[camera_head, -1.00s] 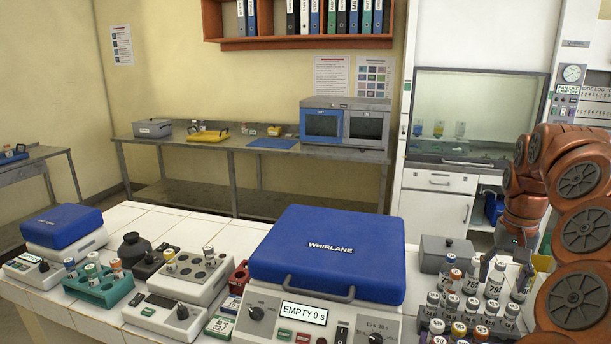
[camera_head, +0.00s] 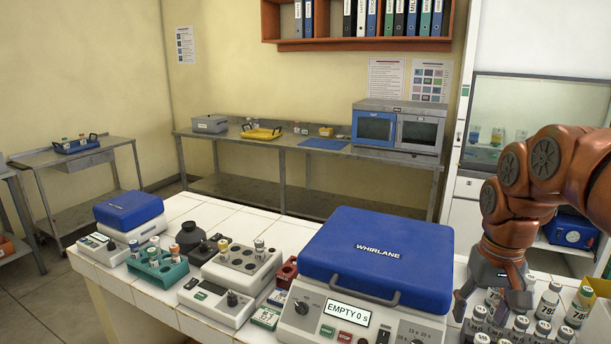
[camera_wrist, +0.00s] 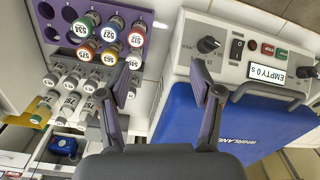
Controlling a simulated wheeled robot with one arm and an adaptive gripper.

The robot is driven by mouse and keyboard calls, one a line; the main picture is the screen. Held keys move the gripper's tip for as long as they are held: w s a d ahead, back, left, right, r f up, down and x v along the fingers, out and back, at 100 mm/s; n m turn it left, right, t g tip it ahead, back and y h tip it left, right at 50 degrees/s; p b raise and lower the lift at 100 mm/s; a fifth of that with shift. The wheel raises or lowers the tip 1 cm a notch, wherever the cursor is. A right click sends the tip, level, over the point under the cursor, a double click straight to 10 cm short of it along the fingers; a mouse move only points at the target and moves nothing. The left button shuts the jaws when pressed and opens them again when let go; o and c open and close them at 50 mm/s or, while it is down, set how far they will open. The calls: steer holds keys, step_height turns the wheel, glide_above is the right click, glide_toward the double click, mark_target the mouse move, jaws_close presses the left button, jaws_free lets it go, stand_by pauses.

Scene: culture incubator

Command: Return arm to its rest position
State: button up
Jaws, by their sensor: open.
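My copper-coloured arm reaches in from the right in the head view. My gripper (camera_head: 492,300) hangs low over the bench, just right of the blue-lidded WHIRLANE centrifuge (camera_head: 378,258) and close above several capped vials (camera_head: 549,300). In the wrist view my gripper (camera_wrist: 162,85) has its two fingers spread wide with nothing between them. The centrifuge (camera_wrist: 225,125) lies on the right of that view, its display reading EMPTY 0 s. A purple rack (camera_wrist: 68,15) with several colour-capped vials lies on the left. The gripper partly hides vials in both views.
A teal tube rack (camera_head: 157,272), a grey tube block (camera_head: 241,268) and a smaller blue-lidded device (camera_head: 128,212) stand left on the tiled bench. A back table (camera_head: 285,155) holds a microwave-like unit (camera_head: 398,128). Floor shows between the tables.

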steer(key=s+a+f+n+g+p, duration=0.1)
steer(key=s+a+f, duration=0.3)
steer(key=s+a, duration=0.3)
steer(key=s+a+f+n+g, duration=0.1)
steer(key=s+a+f, duration=0.3)
steer(key=s+a, duration=0.4)
steer(key=s, duration=0.6)
steer(key=shift+f+n+p, duration=0.2)
steer(key=shift+n+p, duration=0.1)
steer(key=shift+p, duration=0.1)
steer(key=shift+s, duration=0.1)
steer(key=shift+c, duration=0.2)
